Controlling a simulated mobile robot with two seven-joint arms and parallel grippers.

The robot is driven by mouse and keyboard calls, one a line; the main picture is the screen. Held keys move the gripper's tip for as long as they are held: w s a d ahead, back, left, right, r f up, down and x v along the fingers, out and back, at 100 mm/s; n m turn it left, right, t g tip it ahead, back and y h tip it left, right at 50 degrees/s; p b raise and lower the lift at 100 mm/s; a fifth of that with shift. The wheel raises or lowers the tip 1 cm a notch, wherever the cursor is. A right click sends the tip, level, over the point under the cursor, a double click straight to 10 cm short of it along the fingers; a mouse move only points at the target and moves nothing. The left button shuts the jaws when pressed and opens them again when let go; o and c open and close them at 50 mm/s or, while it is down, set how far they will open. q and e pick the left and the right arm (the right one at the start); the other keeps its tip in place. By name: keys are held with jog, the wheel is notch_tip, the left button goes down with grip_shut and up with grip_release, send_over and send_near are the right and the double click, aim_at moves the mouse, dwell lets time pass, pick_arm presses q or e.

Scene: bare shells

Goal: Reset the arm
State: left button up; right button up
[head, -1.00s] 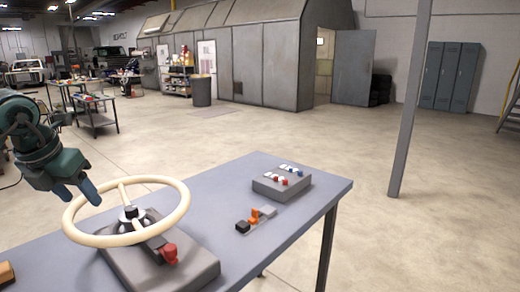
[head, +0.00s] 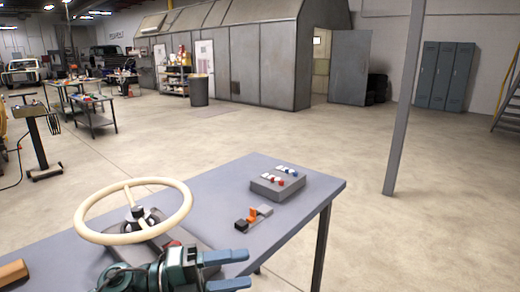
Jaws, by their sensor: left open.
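My left gripper (head: 238,270) is at the bottom middle of the head view, in front of the steering wheel's base. Its two blue fingers point right and are apart, with nothing between them. The cream steering wheel (head: 187,207) stands on a grey base (head: 205,258) on the table. My left arm and gripper hide much of that base, and only a bit of its red part (head: 172,245) shows. My right gripper is out of view.
The grey table (head: 225,195) also holds a box with red and blue switches (head: 278,184), a small orange lever piece (head: 252,214) and a wooden block (head: 12,273). A grey post (head: 403,110) stands beyond the table. The floor behind is open.

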pick_arm(q)
jog(key=s+a+f+n+t+y+p, duration=0.1)
jog(key=a+f+n+t+y, duration=0.35)
jog(key=n, duration=0.75)
jog(key=s+a+f+n+t+y+p, duration=0.1)
jog(key=a+f+n+t+y, duration=0.1)
jog(key=f+n+t+y, duration=0.85)
jog(key=s+a+f+n+g+p, duration=0.1)
jog(key=s+a+f+n+g, duration=0.2)
jog(key=s+f+n+g, duration=0.4)
jog(key=s+f+n, duration=0.2)
jog(key=s+f, duration=0.1)
jog(key=s, duration=0.2)
jog(key=shift+s+g, duration=0.3)
jog(key=shift+s, duration=0.1)
